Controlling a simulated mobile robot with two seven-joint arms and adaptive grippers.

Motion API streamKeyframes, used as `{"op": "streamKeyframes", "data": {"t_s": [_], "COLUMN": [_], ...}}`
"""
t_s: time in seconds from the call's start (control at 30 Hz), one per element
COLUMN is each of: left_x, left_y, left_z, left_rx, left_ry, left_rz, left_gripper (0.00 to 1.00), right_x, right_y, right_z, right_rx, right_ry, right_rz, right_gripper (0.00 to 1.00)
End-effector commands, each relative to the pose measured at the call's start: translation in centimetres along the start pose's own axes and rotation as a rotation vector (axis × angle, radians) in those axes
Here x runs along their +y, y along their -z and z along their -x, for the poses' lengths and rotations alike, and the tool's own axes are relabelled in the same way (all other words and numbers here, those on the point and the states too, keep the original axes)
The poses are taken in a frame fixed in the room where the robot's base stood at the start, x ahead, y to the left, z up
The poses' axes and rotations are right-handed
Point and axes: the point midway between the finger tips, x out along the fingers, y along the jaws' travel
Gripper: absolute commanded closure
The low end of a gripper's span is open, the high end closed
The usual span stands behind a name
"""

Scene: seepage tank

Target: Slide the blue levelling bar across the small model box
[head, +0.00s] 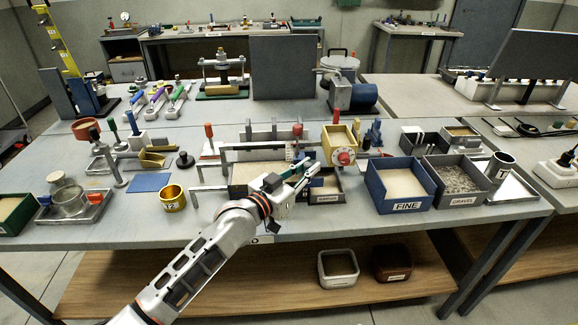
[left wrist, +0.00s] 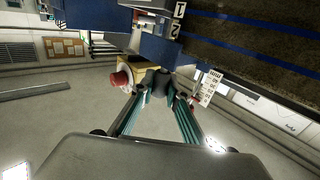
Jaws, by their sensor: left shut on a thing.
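My left gripper (head: 310,167) reaches in from the lower left, over the right part of a long sand-filled box (head: 243,174) at the middle of the table. I take this box for the model box, but cannot be sure. In the left wrist view the gripper's teal fingers (left wrist: 158,92) close toward a small dark piece (left wrist: 157,79) at their tips. The gripper is shut on it; whether it is part of the blue levelling bar I cannot tell. The bar is not clearly visible in the head view. My right gripper is not in view.
A blue FINE bin (head: 399,200) and a grey GRAVEL bin (head: 459,195) stand further right. A brass cup (head: 174,200) and a flat blue plate (head: 150,183) lie left. The front left table is partly clear.

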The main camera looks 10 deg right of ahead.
Motion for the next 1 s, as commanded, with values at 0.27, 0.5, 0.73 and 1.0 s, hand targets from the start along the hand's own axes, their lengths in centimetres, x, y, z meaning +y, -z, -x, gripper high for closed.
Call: {"op": "streamKeyframes", "data": {"t_s": [0.27,0.5,0.73,1.0], "left_x": [0.69,0.77,0.62,0.48], "left_y": [0.29,0.33,0.17,0.00], "left_z": [-0.66,-0.68,-0.61,-0.08], "left_rx": [0.006,0.006,0.003,0.001], "left_ry": [-0.001,-0.003,-0.001,0.001], "left_rz": [0.000,0.001,0.001,0.000], "left_gripper": [1.00,0.83,0.68,0.68], "right_x": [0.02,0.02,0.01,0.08], "right_y": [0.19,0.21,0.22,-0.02], "right_z": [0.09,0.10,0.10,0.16], "right_rx": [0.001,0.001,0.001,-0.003], "right_ry": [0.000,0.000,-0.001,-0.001], "right_rz": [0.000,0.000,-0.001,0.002], "right_gripper": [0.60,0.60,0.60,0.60]}}
